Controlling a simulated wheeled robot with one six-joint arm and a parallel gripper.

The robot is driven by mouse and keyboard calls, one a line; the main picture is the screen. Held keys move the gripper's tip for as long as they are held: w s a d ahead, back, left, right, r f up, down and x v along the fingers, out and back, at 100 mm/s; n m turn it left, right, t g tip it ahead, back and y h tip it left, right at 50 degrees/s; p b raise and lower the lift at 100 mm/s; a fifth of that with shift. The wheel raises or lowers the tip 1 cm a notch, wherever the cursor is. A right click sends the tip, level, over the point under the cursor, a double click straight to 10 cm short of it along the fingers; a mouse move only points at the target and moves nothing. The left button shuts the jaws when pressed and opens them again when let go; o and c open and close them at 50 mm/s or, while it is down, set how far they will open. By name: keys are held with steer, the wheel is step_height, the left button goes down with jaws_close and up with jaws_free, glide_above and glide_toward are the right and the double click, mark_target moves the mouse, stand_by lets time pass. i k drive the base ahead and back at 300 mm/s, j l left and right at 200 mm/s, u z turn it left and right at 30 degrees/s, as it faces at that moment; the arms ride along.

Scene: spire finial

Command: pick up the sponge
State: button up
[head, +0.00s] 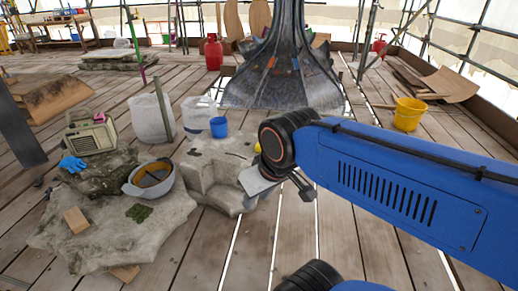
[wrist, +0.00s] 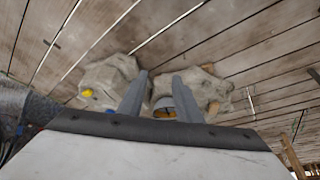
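A small yellow thing (head: 257,147), which may be the sponge, shows beside my arm's wrist in the head view, partly hidden by it. In the wrist view a yellow lump (wrist: 87,92) lies on the pale stone left of my fingers. It is too small to tell its exact form. My gripper (wrist: 160,75) is open, its two grey fingers apart with nothing between them. It hangs above the stones, clear of the yellow lump.
A blue cup (head: 219,127) stands on the stepped stone (head: 205,170). A yellow bucket (head: 408,114) is at right. Plank floor is open in front.

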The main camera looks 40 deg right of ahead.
mark_target(257, 149)
steer(key=i+l+z, duration=0.1)
steer(key=i+l, duration=0.15)
steer(key=i, duration=0.2)
steer(key=i+l+z, duration=0.15)
steer(key=i, duration=0.35)
steer(key=i+l+z, duration=0.1)
steer(key=i+l, duration=0.15)
steer(key=i, duration=0.2)
